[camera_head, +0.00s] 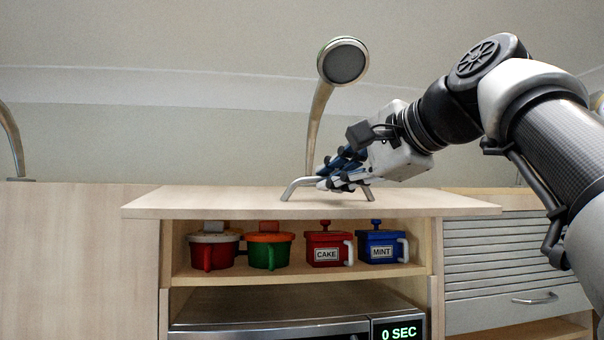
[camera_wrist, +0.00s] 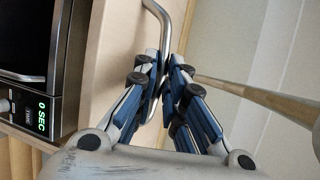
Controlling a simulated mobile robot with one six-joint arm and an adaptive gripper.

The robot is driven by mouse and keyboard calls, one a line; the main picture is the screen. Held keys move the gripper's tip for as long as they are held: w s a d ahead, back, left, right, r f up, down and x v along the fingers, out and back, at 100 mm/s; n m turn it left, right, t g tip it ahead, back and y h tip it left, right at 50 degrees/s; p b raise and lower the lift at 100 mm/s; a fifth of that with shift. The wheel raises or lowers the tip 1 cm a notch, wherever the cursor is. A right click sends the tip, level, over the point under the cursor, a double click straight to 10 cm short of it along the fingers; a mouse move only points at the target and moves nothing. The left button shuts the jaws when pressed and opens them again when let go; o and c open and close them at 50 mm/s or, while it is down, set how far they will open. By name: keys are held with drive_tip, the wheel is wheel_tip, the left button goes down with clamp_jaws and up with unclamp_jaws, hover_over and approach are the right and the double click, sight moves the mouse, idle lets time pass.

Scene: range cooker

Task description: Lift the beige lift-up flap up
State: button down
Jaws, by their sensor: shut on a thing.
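The beige lift-up flap (camera_head: 220,203) is swung up to about level, seen nearly edge-on above an open compartment. Its metal bar handle (camera_head: 296,184) stands on the upper side. My gripper (camera_head: 328,176) is shut on this handle, coming in from the right. In the wrist view, the handle (camera_wrist: 163,22) runs between the blue finger pads of my gripper (camera_wrist: 166,72), and the beige flap surface (camera_wrist: 108,60) lies to the left. The fingers hide part of the handle.
Under the flap, a shelf holds several colourful pots, including a red CAKE box (camera_head: 325,246) and a blue MINT box (camera_head: 380,244). A microwave (camera_head: 270,330) is below. A lamp (camera_head: 343,62) rises behind the flap. A slatted shutter (camera_head: 505,262) is at right.

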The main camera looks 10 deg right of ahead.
drive_tip(key=c, duration=2)
unclamp_jaws()
drive_tip(key=shift+w+d+f, duration=0.1)
drive_tip(key=shift+w+f, duration=0.05)
drive_tip(key=shift+w, duration=0.1)
drive_tip(key=shift+o, duration=1.4)
drive_tip(key=shift+w+f, duration=0.1)
drive_tip(key=shift+w, duration=0.5)
drive_tip(key=shift+o, duration=0.2)
drive_tip(key=shift+s, duration=0.55)
drive_tip(key=shift+w, duration=0.1)
drive_tip(key=shift+s+d+r, duration=0.15)
drive_tip(key=shift+s+r, duration=0.05)
drive_tip(key=v, duration=1.1)
drive_tip(key=shift+s, duration=0.4)
drive_tip(key=shift+w, duration=0.1)
